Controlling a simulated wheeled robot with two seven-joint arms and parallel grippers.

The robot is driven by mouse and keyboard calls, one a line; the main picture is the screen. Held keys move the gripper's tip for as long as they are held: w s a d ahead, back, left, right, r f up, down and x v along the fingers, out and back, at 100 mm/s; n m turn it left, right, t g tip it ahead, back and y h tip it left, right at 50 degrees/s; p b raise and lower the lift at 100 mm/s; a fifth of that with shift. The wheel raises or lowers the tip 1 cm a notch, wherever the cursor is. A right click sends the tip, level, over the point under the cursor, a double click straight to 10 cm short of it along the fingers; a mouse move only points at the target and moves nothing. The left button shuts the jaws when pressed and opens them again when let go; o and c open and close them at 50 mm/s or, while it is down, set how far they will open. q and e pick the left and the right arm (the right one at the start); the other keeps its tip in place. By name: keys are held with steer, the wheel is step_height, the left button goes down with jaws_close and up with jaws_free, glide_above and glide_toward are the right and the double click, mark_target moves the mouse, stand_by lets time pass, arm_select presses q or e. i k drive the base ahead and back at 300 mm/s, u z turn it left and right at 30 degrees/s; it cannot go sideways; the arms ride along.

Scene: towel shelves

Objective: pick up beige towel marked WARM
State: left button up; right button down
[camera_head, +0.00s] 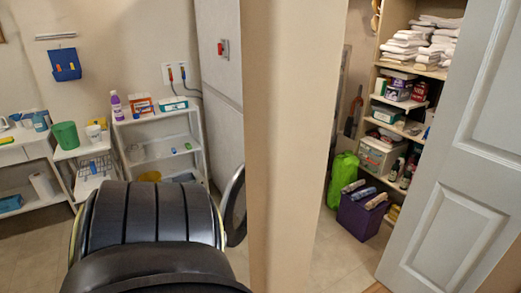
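Folded white to beige towels (423,42) lie in stacks on the upper shelf of a wooden closet unit at the upper right. They are small in this view, and I cannot read any WARM marking or tell which towel bears it. A half-open door hides the right side of the closet. Neither of my grippers shows in this view.
A beige wall edge (287,150) stands between the left room and the closet. The grey door (462,160) is at the right. A purple bin (360,215) and a green bag (342,180) stand on the floor before the shelves. White shelves (160,148) line the left wall.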

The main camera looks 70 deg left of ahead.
mark_target(372, 204)
steer(key=z, duration=2.35)
steer(key=k, duration=2.7)
steer(key=z, duration=1.15)
steer(key=k, duration=0.55)
steer(key=u, duration=4.3)
